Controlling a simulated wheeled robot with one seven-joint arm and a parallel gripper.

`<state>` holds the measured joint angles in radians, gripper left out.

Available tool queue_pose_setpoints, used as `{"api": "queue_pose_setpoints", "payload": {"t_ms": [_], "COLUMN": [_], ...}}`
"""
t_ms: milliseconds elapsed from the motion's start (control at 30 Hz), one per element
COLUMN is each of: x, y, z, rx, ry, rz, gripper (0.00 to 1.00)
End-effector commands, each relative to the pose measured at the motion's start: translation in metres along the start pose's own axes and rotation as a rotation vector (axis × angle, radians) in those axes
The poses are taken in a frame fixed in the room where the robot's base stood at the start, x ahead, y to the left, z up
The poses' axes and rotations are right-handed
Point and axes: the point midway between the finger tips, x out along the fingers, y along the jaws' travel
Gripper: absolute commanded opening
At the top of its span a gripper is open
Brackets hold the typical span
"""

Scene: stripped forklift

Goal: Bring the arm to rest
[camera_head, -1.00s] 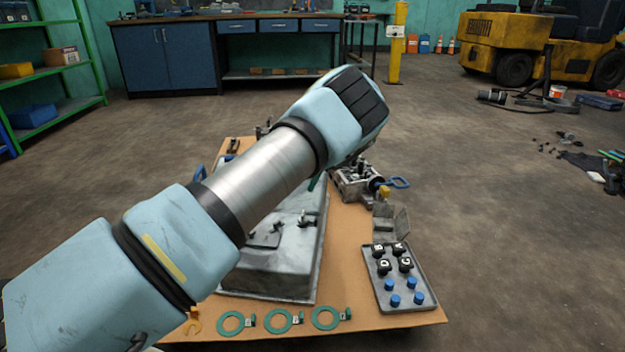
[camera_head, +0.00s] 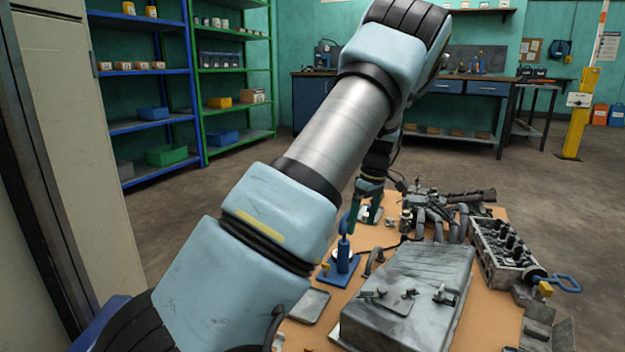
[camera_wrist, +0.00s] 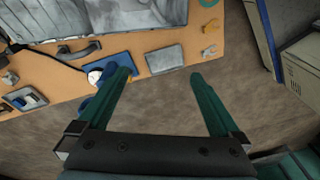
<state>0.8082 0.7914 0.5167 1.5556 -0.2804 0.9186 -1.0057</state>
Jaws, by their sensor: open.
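My arm rises across the head view from the lower left to the top centre, then bends down behind the table items. My gripper (camera_wrist: 158,80) shows in the wrist view with two green fingers spread apart and nothing between them. In the head view its green fingers (camera_head: 363,215) hang by the far left side of the table, close to a blue stand (camera_head: 343,262). The wrist view shows the same blue stand partly behind the left finger. I cannot tell whether finger and stand touch.
The table (camera_head: 490,310) carries a grey metal cover (camera_head: 410,295), a cylinder head (camera_head: 505,250) and a dark engine assembly (camera_head: 440,205). Shelves (camera_head: 150,120) stand at the left, and a workbench (camera_head: 455,105) at the back. A yellow post (camera_head: 578,120) stands at the right. Floor between is clear.

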Motion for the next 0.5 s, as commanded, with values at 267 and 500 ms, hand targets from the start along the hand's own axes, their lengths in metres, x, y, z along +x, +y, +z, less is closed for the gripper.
{"api": "queue_pose_setpoints", "payload": {"t_ms": [267,500], "x": [-0.021,-0.032], "y": [-0.15,-0.243], "z": [-0.029,-0.008], "rx": [0.306,0.593], "ry": [-0.078,-0.027], "rz": [0.103,0.173], "gripper": [1.0,1.0]}}
